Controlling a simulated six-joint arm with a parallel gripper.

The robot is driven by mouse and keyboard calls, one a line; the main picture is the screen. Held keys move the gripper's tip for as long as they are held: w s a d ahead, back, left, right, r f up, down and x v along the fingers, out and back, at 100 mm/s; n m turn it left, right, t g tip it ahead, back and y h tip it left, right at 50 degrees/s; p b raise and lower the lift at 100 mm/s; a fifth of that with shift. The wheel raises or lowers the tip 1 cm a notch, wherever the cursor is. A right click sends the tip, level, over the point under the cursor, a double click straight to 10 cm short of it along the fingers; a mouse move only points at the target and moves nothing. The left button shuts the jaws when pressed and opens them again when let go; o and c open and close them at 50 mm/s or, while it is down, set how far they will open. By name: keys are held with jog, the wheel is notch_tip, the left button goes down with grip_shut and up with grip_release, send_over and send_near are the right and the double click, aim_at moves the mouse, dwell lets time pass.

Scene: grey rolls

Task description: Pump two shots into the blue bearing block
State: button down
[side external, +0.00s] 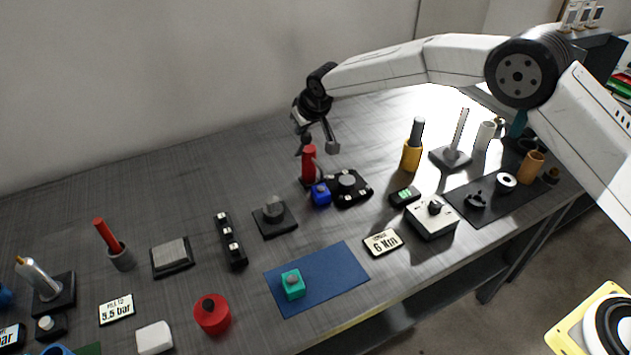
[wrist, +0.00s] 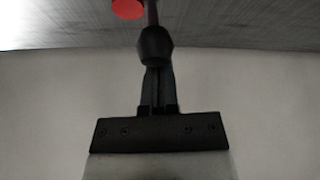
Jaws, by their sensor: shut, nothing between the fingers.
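A red pump (side external: 309,166) with a dark knob on top stands upright on the table, just behind the small blue bearing block (side external: 321,194). They look close together; I cannot tell whether they touch. My gripper (side external: 304,129) is above the pump, pointing down, with its tips at or just above the knob. In the wrist view my gripper (wrist: 156,68) is shut and empty, its tips against or very near the dark knob (wrist: 155,43). Part of the pump's red body (wrist: 127,8) shows beyond it. The blue block is not visible in the wrist view.
A black fixture (side external: 350,187) sits close right of the blue block. A teal block (side external: 292,284) lies on a blue mat (side external: 340,275) in front. A yellow cylinder (side external: 411,157) stands to the right. Bare table lies behind the pump.

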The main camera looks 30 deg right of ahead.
jog(key=shift+s, duration=0.15)
jog(key=shift+s+f, duration=0.4)
jog(key=shift+s, duration=0.3)
jog(key=s+f, duration=0.6)
jog(key=f, duration=0.2)
jog(key=shift+s+d+f, duration=0.1)
dwell(0.5)
notch_tip(320, 180, up, 6)
jog(key=w+a+f, duration=0.1)
jog(key=w, duration=0.1)
jog(key=s, duration=1)
jog(key=shift+d+r, duration=0.2)
jog(key=shift+d, duration=0.05)
dwell(0.3)
